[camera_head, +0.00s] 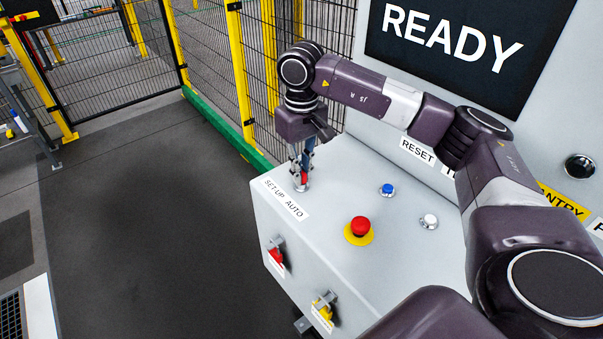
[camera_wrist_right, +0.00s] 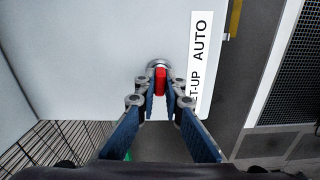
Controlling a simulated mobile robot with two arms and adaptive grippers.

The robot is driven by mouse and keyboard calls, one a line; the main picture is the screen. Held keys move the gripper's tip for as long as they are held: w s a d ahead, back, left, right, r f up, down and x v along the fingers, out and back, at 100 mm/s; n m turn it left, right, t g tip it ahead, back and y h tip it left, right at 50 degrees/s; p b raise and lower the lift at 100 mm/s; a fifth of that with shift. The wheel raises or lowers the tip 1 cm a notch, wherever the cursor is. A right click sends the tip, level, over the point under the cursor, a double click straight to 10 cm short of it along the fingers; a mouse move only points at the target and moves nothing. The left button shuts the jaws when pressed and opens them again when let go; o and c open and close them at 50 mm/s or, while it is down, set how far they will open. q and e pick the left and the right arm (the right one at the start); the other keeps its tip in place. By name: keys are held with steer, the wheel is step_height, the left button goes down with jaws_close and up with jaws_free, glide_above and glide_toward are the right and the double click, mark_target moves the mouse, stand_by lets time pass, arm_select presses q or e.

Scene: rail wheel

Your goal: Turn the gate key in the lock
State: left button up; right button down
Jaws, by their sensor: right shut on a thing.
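A red key (camera_wrist_right: 160,79) stands in a round metal lock (camera_wrist_right: 157,64) on the console top, beside the SET-UP / AUTO label. It also shows in the head view (camera_head: 304,172) at the console's far left corner. My right gripper (camera_wrist_right: 161,97) points down at the lock and is shut on the red key, one finger on each side. It also shows in the head view (camera_head: 301,180). The fingers hide part of the key, and its exact turn is hard to tell. My left gripper is not in view.
The grey console (camera_head: 320,220) carries a red mushroom button (camera_head: 361,226), a blue button (camera_head: 387,189) and a white button (camera_head: 429,221). A red item (camera_head: 275,257) and a yellow item (camera_head: 324,307) sit on its front. A screen (camera_head: 450,45) reads READY. Mesh fence (camera_head: 215,60) stands behind.

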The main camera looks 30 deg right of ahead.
steer(key=shift+s+a+f, duration=0.1)
steer(key=shift+s+f, duration=0.05)
steer(key=shift+f, duration=0.1)
steer(key=shift+n, duration=0.4)
steer(key=c, duration=2)
jaws_free()
steer(key=shift+r, duration=0.1)
steer(key=shift+o, duration=0.2)
steer(key=shift+r, duration=0.15)
step_height(320, 180, up, 12)
